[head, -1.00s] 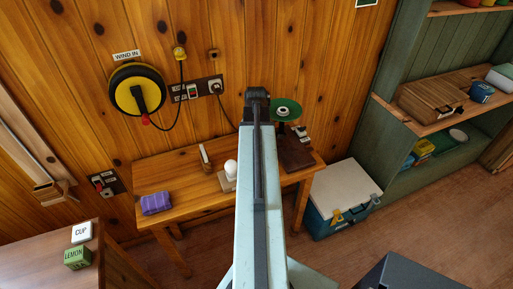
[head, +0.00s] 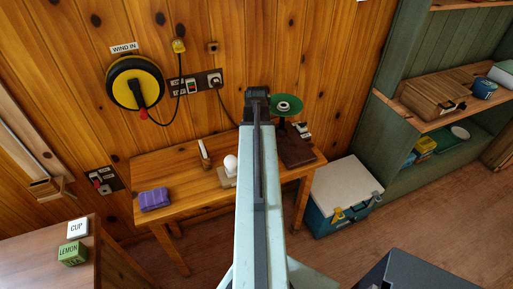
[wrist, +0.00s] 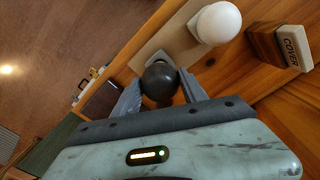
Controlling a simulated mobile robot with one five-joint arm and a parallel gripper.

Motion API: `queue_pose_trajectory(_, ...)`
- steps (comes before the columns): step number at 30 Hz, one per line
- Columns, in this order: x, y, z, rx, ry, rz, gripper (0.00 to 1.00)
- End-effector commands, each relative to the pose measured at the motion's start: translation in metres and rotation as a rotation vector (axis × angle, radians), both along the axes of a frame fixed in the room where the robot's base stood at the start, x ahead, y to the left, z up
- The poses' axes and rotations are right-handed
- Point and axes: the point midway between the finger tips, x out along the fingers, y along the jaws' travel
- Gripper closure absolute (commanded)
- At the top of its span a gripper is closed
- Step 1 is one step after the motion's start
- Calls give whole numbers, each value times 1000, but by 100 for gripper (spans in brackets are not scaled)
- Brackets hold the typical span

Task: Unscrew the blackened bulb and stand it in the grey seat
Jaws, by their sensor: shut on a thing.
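In the wrist view my gripper (wrist: 160,88) is shut on the blackened bulb (wrist: 159,78), a dark round globe between its two fingertips. The bulb's lower end is hidden. Behind it lies a pale block (wrist: 163,42) on the wooden table, with a white bulb (wrist: 218,23) standing at its far end. In the head view the white bulb (head: 230,163) stands on the table left of my arm. My gripper and the dark bulb are hidden there behind the arm.
A green-shaded lamp (head: 287,106) stands right of my arm, beside a dark brown object (head: 297,152). A block marked COVER (wrist: 280,47) stands near the white bulb. A purple cloth (head: 155,199) lies at the table's left. A cool box (head: 345,187) stands on the floor at right.

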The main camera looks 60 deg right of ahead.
Motion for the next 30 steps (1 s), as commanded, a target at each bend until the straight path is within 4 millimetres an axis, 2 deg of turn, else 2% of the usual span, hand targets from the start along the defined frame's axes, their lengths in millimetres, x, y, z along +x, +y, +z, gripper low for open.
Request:
queue_pose_trajectory(20, 0, 0, -1, 0, 0, 0, 60)
queue_pose_trajectory(30, 1, 1, -9, 0, 0, 1, 60)
